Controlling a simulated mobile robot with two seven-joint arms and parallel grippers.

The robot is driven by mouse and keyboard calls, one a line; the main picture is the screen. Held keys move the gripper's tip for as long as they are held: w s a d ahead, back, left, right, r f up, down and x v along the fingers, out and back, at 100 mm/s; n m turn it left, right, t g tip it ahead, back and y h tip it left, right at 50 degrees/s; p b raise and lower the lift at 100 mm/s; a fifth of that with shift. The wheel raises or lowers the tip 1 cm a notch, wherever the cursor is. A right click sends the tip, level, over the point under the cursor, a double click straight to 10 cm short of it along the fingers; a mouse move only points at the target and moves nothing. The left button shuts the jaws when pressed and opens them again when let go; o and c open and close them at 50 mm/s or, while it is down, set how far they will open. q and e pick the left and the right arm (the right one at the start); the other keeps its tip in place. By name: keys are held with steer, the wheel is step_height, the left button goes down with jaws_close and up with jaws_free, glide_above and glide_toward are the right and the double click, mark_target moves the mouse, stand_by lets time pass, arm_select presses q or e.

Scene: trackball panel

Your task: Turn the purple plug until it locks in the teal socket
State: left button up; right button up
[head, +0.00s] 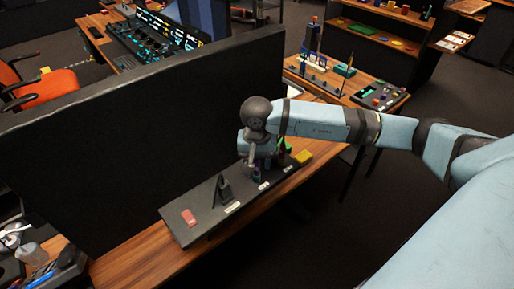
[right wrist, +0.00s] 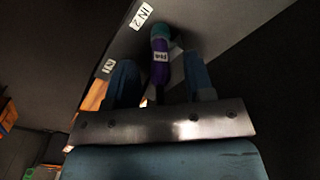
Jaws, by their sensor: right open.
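The purple plug (right wrist: 161,72) has a white label and sits end-on against the teal socket (right wrist: 160,33) in the right wrist view, close to a tag reading IN 2. I cannot tell whether it is locked. My right gripper (right wrist: 159,78) is open, with one blue finger on each side of the plug; a gap shows on both sides. In the head view my right gripper (head: 256,162) points down over the dark panel (head: 207,208), with a little purple (head: 257,173) below it; the socket is mostly hidden there. My left gripper is not in view.
The panel lies on a wooden bench (head: 130,262) and carries a red block (head: 188,217) and a dark upright bracket (head: 223,190). A yellow block (head: 303,157) is at its far end. A tall black partition (head: 120,140) stands close behind the bench.

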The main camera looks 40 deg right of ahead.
steer(key=shift+f, duration=0.45)
jaws_close()
steer(key=c, duration=0.8)
jaws_free()
jaws_close()
steer(key=shift+m, duration=0.3)
